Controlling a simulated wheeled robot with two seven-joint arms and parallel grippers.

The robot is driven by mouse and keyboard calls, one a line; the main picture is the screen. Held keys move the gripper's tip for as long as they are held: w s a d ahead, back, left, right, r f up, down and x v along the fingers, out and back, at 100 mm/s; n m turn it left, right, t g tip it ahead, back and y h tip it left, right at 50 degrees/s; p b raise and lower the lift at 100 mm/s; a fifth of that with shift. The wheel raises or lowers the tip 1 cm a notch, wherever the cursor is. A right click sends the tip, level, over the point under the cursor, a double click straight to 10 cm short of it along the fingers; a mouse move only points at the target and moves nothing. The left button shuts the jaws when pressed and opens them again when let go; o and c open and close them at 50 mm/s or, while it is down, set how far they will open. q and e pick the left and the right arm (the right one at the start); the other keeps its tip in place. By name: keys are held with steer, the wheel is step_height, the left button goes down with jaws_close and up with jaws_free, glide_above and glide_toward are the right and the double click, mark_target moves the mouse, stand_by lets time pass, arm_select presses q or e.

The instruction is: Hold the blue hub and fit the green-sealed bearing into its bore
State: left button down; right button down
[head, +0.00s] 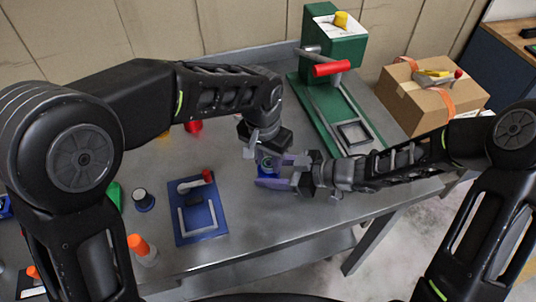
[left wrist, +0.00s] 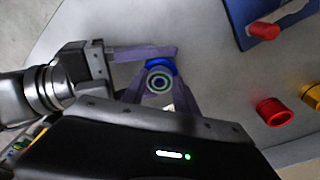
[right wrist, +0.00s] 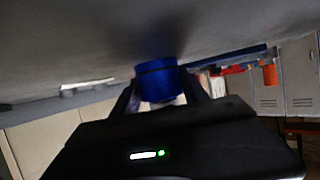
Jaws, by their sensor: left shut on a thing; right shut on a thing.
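The blue hub (head: 267,172) is between the fingers of my right gripper (head: 272,173), low over the bench. In the right wrist view the hub (right wrist: 157,78) is a blue cylinder with a dark band, upright between the fingers. My left gripper (head: 260,156) is just above it, pointing down. In the left wrist view its fingers close around the green-sealed bearing (left wrist: 160,83), a ring with a green band and dark centre. The hub's blue rim (left wrist: 160,64) shows right behind the bearing. I cannot tell whether the bearing is inside the bore or only over it.
A green press (head: 340,50) with a red handle stands at the back right, beside a cardboard box (head: 432,95). A blue fixture (head: 201,215) with a red knob lies front left.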

arm_select(q)
steer(key=shift+f, duration=0.4)
steer(key=shift+r, duration=0.25)
steer(key=c, duration=0.9)
jaws_free()
steer(key=shift+o, duration=0.2)
steer(key=shift+r, duration=0.1)
step_height(320, 180, up, 12)
steer(key=s, duration=0.1)
steer(key=shift+s+a, duration=0.15)
steer(key=shift+a, duration=0.25)
